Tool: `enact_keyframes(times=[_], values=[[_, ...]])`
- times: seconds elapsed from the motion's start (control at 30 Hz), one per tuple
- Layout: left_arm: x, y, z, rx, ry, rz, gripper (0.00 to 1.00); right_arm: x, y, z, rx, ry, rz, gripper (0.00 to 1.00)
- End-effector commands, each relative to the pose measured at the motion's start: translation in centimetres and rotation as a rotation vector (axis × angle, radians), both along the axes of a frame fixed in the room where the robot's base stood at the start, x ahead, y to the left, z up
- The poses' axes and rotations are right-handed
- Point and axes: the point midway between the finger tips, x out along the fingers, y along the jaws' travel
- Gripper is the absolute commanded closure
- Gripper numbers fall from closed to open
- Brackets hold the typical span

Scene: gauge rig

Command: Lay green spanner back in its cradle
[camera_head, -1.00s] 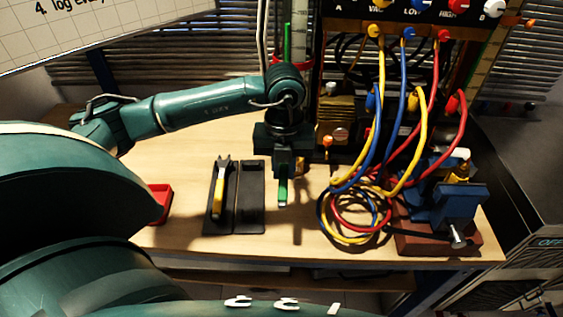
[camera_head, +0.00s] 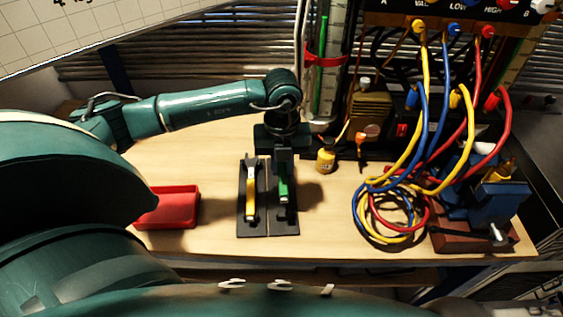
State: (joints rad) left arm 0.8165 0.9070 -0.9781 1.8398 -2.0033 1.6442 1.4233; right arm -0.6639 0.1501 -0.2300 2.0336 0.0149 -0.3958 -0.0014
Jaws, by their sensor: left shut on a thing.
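The green spanner (camera_head: 283,189) is in my left gripper (camera_head: 282,172), which is shut on it and points down. Only part of its green handle shows; the rest is hidden by the gripper. The spanner is over the right-hand slot of the black cradle (camera_head: 288,228). I cannot tell whether it touches the cradle. A yellow spanner (camera_head: 250,199) lies in the left-hand slot, just left of the gripper. My right gripper is not in view.
A red tray (camera_head: 168,208) sits left of the cradle. A small yellow bottle (camera_head: 326,160) stands behind, to the right. Coiled hoses (camera_head: 392,217) and a blue vise (camera_head: 492,208) fill the right side. Bare bench lies between cradle and hoses.

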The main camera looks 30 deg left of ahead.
Motion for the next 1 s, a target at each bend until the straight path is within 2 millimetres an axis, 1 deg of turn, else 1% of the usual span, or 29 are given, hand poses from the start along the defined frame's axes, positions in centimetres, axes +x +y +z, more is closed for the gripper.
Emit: enact_keyframes(times=[0.27,0.37,0.57,0.8,1.0], values=[[0.0,0.0,-0.1,0.000,-0.001,-0.001,1.00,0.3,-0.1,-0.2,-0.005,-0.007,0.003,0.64],[0.0,0.0,-0.6,0.000,-0.001,-0.001,1.00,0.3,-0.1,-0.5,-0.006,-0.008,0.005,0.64],[0.0,0.0,-2.1,0.000,0.000,-0.001,1.00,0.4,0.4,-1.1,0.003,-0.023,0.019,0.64],[0.0,0.0,-4.4,-0.001,-0.001,-0.001,1.00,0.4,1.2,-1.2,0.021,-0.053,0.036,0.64],[0.0,0.0,-5.4,-0.001,-0.002,-0.001,1.00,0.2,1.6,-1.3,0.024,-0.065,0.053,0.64]])
